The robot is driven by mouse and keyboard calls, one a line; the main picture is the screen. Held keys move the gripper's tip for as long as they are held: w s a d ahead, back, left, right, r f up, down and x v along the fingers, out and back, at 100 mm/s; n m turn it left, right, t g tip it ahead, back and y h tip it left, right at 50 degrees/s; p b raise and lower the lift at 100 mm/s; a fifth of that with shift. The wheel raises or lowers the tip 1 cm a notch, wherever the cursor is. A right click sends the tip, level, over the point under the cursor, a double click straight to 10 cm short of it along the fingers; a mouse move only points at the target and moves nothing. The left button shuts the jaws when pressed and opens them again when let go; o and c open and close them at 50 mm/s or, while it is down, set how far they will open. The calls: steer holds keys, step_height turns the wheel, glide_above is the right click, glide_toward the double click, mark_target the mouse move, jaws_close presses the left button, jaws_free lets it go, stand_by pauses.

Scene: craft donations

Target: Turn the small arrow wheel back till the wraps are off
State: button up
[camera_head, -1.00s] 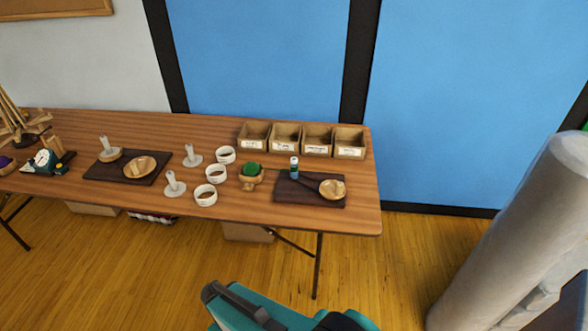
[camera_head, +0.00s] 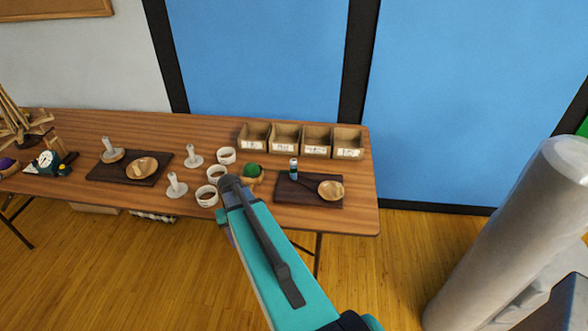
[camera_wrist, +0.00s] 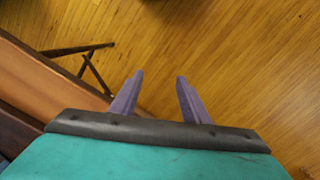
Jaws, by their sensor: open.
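A round wooden wheel (camera_head: 331,190) sits at the right end of the right dark board (camera_head: 308,194). A small dark bottle-like piece with a teal band (camera_head: 293,168) stands at that board's back edge. A larger-looking wooden wheel (camera_head: 142,167) lies on the left dark board (camera_head: 112,173), beside a pale post on a wooden base (camera_head: 110,150). Arrows and wraps are too small to make out. My gripper's two purple fingers (camera_wrist: 157,92) are apart and empty in the wrist view, above the floor beside the table edge. In the head view my teal arm hides the fingers.
Several labelled wooden bins (camera_head: 285,138) stand along the table's (camera_head: 355,215) back right. White cups (camera_head: 226,156), pale posts (camera_head: 194,156) and a green ball in a wooden bowl (camera_head: 252,172) stand mid-table. A scale (camera_head: 47,161) is at left. A pale column (camera_head: 510,235) rises at right.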

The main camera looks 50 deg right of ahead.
steer(key=d+r+m, duration=0.1)
steer(key=d+r, duration=0.1)
steer(key=d, duration=0.3)
steer(key=s+d+r+m, duration=0.1)
steer(key=d+r, duration=0.2)
steer(key=d, duration=0.3)
steer(key=d+r+m, duration=0.1)
steer(key=d+r, duration=0.2)
steer(key=d, duration=0.3)
steer(key=shift+s+r+t, duration=0.2)
steer(key=shift+s+t, duration=0.05)
steer(key=shift+t, duration=0.05)
steer(key=s+d+r+m, duration=0.35)
steer(key=s+d, duration=0.25)
steer(key=d, duration=0.5)
step_height(320, 180, up, 5)
steer(key=m, duration=0.2)
glide_above(338, 185)
steer(key=shift+s+d+f+n, duration=0.1)
steer(key=shift+d+f+n, duration=0.05)
steer(key=shift+d+n, duration=0.1)
steer(key=shift+f, duration=0.15)
steer(key=shift+a+f+b, duration=0.1)
steer(key=shift+f+b, duration=2.25)
steer(key=shift+f, duration=1.95)
steer(key=c, duration=0.9)
